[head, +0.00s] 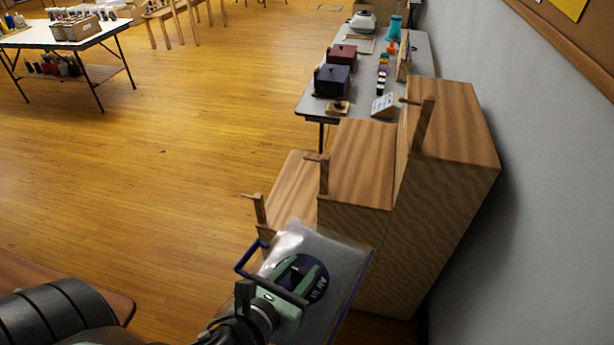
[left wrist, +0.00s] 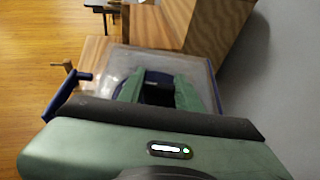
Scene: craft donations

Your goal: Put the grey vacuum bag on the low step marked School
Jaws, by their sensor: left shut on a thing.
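The grey vacuum bag (head: 345,262) is a flat, translucent grey sheet with blue edges, a blue handle and a dark round label. My left gripper (head: 290,285) is shut on it and holds it in front of the wooden steps. The bag also shows in the left wrist view (left wrist: 205,72), with my left gripper (left wrist: 158,92) over its dark round part. The low step (head: 292,185) is the leftmost and lowest of three wooden blocks, just beyond the bag; the bag hides its near part. No School lettering is legible. My right gripper is not in view.
The middle step (head: 362,165) and tall step (head: 455,125) rise to the right, against a grey wall (head: 540,200). Wooden posts stand at the steps' left edges, one (head: 260,210) by the low step. A grey table (head: 345,110) with boxes stands behind. Open floor lies left.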

